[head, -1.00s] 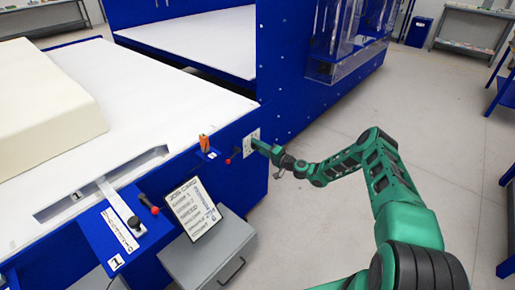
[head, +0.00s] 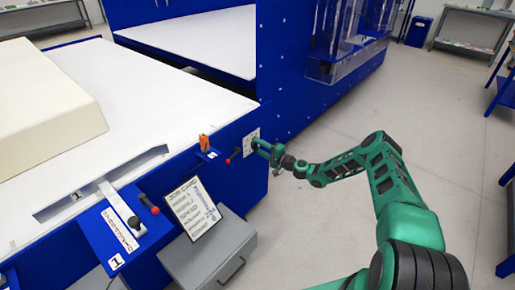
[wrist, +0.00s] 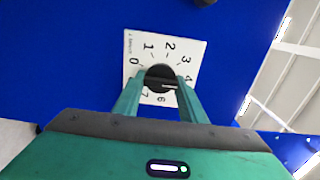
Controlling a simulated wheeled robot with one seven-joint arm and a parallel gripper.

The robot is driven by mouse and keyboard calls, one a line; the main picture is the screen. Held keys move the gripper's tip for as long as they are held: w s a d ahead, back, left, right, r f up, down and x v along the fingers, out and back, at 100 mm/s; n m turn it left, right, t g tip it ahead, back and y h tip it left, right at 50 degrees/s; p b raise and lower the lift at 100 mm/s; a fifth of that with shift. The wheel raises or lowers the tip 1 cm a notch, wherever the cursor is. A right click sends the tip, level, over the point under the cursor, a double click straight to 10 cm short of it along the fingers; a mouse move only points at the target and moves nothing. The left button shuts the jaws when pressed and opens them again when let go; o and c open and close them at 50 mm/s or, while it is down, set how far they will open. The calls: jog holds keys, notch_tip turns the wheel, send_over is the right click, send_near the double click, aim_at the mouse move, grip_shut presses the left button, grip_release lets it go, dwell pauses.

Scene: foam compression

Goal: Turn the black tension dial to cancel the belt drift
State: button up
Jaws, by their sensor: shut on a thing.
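The black tension dial (wrist: 160,77) is round and sits at the middle of a white plate with numbers (wrist: 150,48) on the blue side panel. In the wrist view, the fingers of my gripper (wrist: 160,88) lie on both sides of the dial and are shut on it. The numbers 0 to 4 and 6, 7 show around it; others are hidden behind the fingers. In the head view my gripper (head: 258,146) reaches the white plate (head: 250,140) at the panel's right end, and the dial itself is hidden.
A lever with a red knob (head: 237,154) and an orange item (head: 204,142) are left of the plate. A job card (head: 192,208) leans by a grey box (head: 215,255). A foam block (head: 45,105) lies on the white bed.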

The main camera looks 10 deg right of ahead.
jog(key=shift+d+f, duration=0.25)
jog(key=shift+d, duration=0.15)
jog(key=o, duration=0.9)
jog(key=shift+o, duration=0.8)
jog(key=shift+a+r, duration=0.1)
jog(key=shift+a, duration=0.1)
jog(key=v, duration=1)
jog(key=shift+s+d, duration=0.25)
jog(key=shift+s, duration=0.05)
